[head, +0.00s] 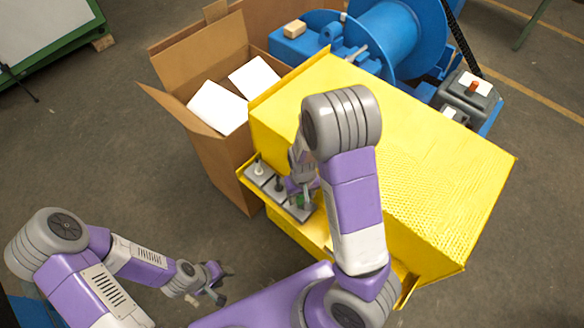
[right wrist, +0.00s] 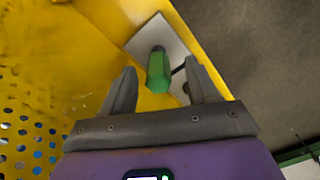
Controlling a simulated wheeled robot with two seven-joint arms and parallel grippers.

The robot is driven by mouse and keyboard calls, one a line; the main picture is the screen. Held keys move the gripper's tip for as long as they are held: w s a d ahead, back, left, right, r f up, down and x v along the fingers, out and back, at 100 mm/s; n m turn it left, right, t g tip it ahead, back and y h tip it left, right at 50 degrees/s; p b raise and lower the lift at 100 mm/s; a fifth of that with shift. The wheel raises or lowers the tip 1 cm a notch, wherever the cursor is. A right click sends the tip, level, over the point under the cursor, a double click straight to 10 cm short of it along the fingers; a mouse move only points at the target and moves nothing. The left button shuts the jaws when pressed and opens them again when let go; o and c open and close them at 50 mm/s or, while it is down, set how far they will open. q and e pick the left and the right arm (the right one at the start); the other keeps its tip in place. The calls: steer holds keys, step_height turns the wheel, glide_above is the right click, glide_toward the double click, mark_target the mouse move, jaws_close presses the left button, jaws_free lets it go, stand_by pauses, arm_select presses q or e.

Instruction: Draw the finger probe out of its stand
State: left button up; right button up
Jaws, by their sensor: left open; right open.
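The finger probe, as far as I can tell, is the upright piece with the green handle (right wrist: 158,72). It stands on a grey plate, its stand (right wrist: 150,42), on a yellow shelf. In the right wrist view my right gripper (right wrist: 161,68) is open, with its two fingers apart on either side of the handle and no clear contact. In the head view the right gripper (head: 301,191) is over the shelf and partly hides the green handle (head: 301,200). My left gripper (head: 218,284) is open and empty, low over the floor at lower left.
Plates with a white-topped piece (head: 259,166) and a black-knobbed piece (head: 279,185) sit beside the stand. The big yellow guard (head: 430,180) rises behind the shelf. An open cardboard box (head: 222,165) stands close at left. Blue machinery (head: 395,35) is behind.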

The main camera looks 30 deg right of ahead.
steer(key=shift+w+d+r, duration=0.2)
steer(key=shift+w+r, duration=0.2)
steer(key=shift+r, duration=0.3)
steer(key=shift+w, duration=0.1)
step_height(320, 180, down, 7)
steer(key=b, duration=0.2)
steer(key=shift+d+f+b, duration=0.1)
steer(key=shift+b, duration=0.2)
steer(key=shift+c, duration=0.3)
jaws_close()
steer(key=shift+r+p, duration=4.2)
steer(key=shift+r, duration=0.35)
